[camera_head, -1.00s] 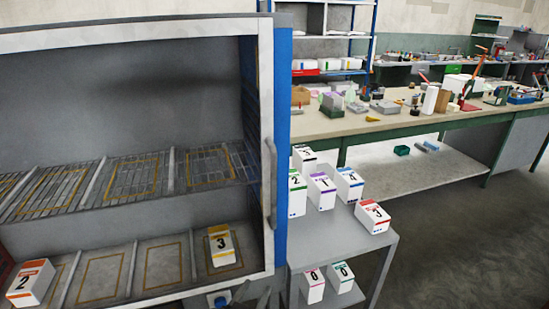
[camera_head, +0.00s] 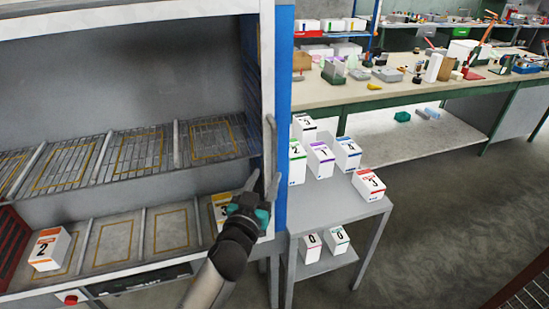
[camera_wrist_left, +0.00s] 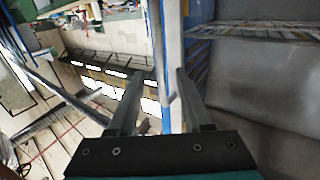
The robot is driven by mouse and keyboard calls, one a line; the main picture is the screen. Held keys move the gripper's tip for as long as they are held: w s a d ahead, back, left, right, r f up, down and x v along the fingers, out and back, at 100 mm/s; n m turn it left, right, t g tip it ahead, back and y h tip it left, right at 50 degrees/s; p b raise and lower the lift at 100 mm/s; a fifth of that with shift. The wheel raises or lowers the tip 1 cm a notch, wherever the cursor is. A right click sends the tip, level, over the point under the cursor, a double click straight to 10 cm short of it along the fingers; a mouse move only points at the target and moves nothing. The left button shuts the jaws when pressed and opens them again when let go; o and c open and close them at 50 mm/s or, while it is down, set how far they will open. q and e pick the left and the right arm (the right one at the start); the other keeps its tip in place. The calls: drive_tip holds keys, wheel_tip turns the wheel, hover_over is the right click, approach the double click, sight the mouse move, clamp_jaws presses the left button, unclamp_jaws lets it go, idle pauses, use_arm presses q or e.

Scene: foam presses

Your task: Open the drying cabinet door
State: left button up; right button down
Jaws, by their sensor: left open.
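The drying cabinet (camera_head: 150,12) fills the left of the head view. Its pale front frame stands around visible wire shelves; I cannot tell whether glass covers the opening. A vertical grey handle (camera_head: 271,140) runs along the right side of the frame. My left gripper (camera_head: 263,182) is open, its fingers pointing up around the handle's lower end. In the left wrist view a pale and blue upright edge (camera_wrist_left: 168,60) lies between the two fingers (camera_wrist_left: 158,82); contact cannot be told. My right gripper is not in view.
A grey side table (camera_head: 330,205) with several numbered boxes stands close right of the cabinet. Boxes 2 (camera_head: 48,249) and 3 (camera_head: 221,207) sit on the cabinet's lower shelf. A long workbench (camera_head: 400,92) stands behind.

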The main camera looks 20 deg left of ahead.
sight(274, 161)
use_arm(q)
drive_tip(key=shift+w, duration=3.95)
drive_tip(key=shift+c, duration=0.2)
clamp_jaws()
